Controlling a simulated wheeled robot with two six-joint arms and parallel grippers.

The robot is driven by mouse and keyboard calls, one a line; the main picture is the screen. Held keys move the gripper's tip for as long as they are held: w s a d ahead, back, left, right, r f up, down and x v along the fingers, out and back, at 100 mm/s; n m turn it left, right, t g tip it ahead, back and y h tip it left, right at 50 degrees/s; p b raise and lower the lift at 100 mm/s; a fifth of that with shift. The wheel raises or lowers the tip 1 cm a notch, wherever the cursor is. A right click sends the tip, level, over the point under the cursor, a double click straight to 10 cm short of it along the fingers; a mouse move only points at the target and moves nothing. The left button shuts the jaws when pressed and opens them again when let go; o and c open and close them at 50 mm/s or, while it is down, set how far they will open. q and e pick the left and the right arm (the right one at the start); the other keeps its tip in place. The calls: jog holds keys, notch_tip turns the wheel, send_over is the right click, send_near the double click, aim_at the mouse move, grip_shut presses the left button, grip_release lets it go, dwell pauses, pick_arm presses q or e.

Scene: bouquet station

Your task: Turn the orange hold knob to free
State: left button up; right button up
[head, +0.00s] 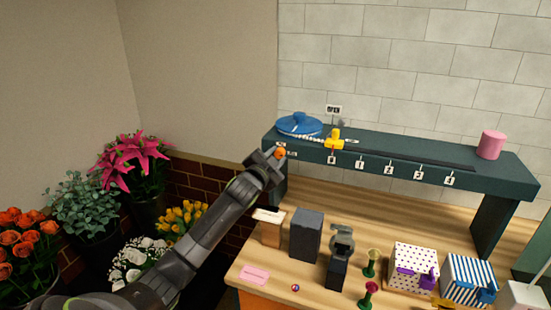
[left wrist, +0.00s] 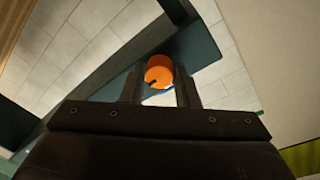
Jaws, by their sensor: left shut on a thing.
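The orange hold knob (head: 280,153) sits at the left end of the dark teal shelf (head: 400,150). My left gripper (head: 273,157) reaches up to it from the lower left and is shut on it. In the left wrist view the orange knob (left wrist: 159,71) sits between the two fingers (left wrist: 159,88), with a dark mark on its face. Small labels beside the knob are too small to read. My right gripper is not in view.
The shelf carries a blue domed disc (head: 299,122), a yellow slider (head: 334,138) by numbered tags, and a pink cylinder (head: 491,145). Boxes and small stands crowd the wooden table (head: 240,272) below. Flower buckets stand at the left.

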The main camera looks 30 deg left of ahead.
pick_arm(q)
jog(key=n, duration=0.1)
jog(key=n+b, duration=0.1)
jog(key=n, duration=0.1)
jog(key=n+b, duration=0.1)
jog(key=shift+f+n, duration=0.25)
jog(key=shift+n, duration=0.05)
jog(key=n+b, duration=0.3)
jog(key=n, duration=0.1)
jog(key=shift+d+f+n+t+y, duration=0.1)
jog(key=shift+n+t+y, duration=0.2)
jog(key=shift+t, duration=0.1)
jog(key=n+b, duration=0.3)
jog(key=n, duration=0.1)
jog(key=shift+d+n+y, duration=0.1)
jog(key=shift+n+y, duration=0.3)
jog(key=shift+n+b, duration=1.2)
jog(key=shift+n, duration=1)
jog(key=shift+r+y, duration=0.2)
jog(key=shift+y, duration=0.1)
jog(key=o, duration=1)
jog(key=shift+w, duration=0.1)
